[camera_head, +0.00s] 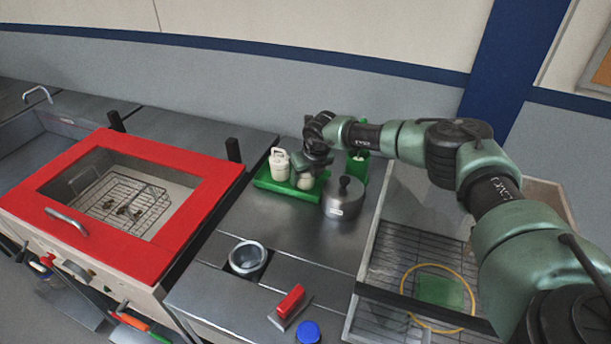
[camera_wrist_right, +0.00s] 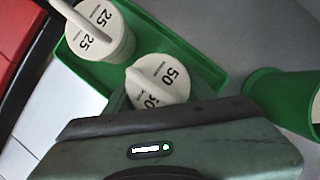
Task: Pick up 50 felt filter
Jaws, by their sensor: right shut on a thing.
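The 50 felt filter (camera_head: 306,182) is a cream cylinder with a handle on top, at the right end of the green tray (camera_head: 262,183). In the right wrist view the filter (camera_wrist_right: 160,82) shows its "50" marks right at the gripper's edge. My right gripper (camera_head: 308,167) is over it and shut on it. The fingertips are hidden behind the gripper's own body in the wrist view. I cannot tell whether the filter still touches the tray. A similar filter marked 25 (camera_head: 280,165) stands on the tray to the left; it also shows in the wrist view (camera_wrist_right: 98,30). My left gripper is not in view.
A silver pot with a black knob (camera_head: 343,200) stands close to the tray's right. A green container (camera_head: 358,170) holding a white item is behind it. A red-framed basin (camera_head: 205,200) lies left, a wire-floored bin (camera_head: 395,255) right.

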